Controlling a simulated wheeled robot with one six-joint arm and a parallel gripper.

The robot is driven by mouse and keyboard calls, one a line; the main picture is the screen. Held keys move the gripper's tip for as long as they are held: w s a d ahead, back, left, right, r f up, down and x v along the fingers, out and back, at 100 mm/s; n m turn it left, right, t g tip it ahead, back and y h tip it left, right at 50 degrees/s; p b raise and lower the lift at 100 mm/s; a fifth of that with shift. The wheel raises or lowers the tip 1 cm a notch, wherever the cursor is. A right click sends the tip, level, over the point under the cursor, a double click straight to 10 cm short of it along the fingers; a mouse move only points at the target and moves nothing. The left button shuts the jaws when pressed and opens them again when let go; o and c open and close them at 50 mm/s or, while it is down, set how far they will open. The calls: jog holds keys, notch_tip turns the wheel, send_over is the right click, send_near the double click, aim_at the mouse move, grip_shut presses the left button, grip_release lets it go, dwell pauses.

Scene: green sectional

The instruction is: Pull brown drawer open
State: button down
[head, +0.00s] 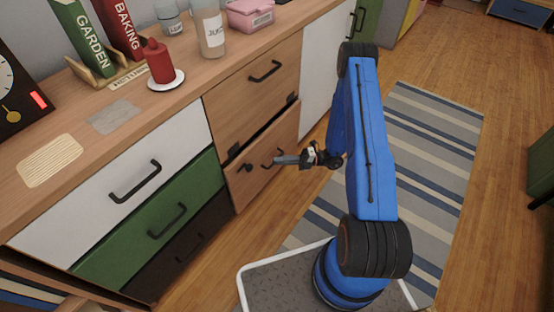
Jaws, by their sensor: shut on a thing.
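The brown wooden drawer (251,186) is the lower front in the wood-coloured column of the cabinet. It stands slightly out, with a dark gap along its top edge. Its dark handle (266,165) is on the front, partly hidden by my gripper. My gripper (279,161) reaches in from the right and is shut on the handle. A darker brown drawer (165,266) is at the bottom of the left column and looks shut.
A wooden drawer (250,91) above, a white drawer (112,190) and a green drawer (150,233) are shut. Books, a red candle (159,62) and jars stand on the counter. A striped rug (420,165) and open floor lie to the right.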

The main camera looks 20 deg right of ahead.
jog(key=s+d, duration=0.7)
jog(key=s, duration=0.2)
jog(key=s+d, duration=0.7)
jog(key=s, duration=0.3)
jog(key=c, duration=1.8)
grip_release()
jog(key=shift+c, duration=0.2)
jog(key=s+d+f, duration=0.2)
jog(key=d, duration=1.5)
jog(key=shift+s+f, duration=0.15)
jog(key=shift+s, duration=0.15)
